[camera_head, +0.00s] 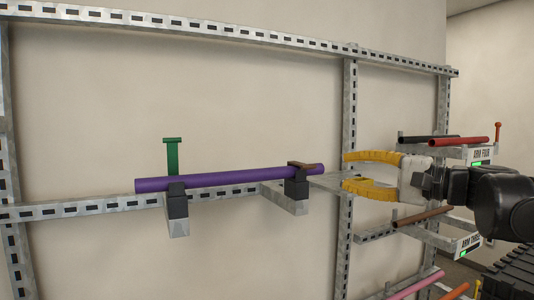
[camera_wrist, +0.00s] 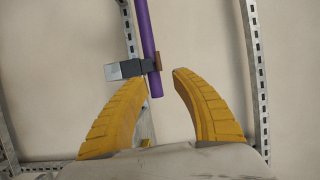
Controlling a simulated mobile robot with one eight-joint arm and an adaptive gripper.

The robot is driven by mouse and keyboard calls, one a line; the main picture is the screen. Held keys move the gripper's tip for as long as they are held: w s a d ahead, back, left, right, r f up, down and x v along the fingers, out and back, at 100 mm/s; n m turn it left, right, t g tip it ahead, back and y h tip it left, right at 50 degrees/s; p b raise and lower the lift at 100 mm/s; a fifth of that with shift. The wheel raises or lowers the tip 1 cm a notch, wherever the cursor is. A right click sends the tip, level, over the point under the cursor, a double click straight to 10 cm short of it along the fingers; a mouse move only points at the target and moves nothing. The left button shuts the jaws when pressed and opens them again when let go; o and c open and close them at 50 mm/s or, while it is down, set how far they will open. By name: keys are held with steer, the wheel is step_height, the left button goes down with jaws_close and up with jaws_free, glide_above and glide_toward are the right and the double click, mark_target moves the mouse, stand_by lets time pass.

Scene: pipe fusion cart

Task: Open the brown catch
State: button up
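The brown catch (camera_head: 303,165) lies across the top of the purple pipe (camera_head: 220,180), near the pipe's right end, above a dark block (camera_head: 296,188). In the wrist view the brown catch (camera_wrist: 156,58) shows as a small strip beside the purple pipe (camera_wrist: 149,35), ahead of the fingertips. My gripper (camera_head: 345,171) has yellow fingers spread apart and empty, just right of the pipe's end. In the wrist view the pipe's end lies in the gap between the fingertips of my gripper (camera_wrist: 157,77). No contact with the catch shows.
A green catch (camera_head: 172,155) stands upright by the pipe's left part. A perforated metal upright (camera_head: 349,110) stands behind my gripper. Racks with red (camera_head: 458,141), brown (camera_head: 422,216) and pink pipes (camera_head: 415,287) are at the right. The wall above the purple pipe is clear.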

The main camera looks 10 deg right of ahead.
mark_target(313, 167)
steer(key=p+x, duration=0.2)
steer(key=x, duration=0.9)
steer(key=shift+f, duration=0.1)
steer(key=shift+s, duration=0.1)
jaws_close()
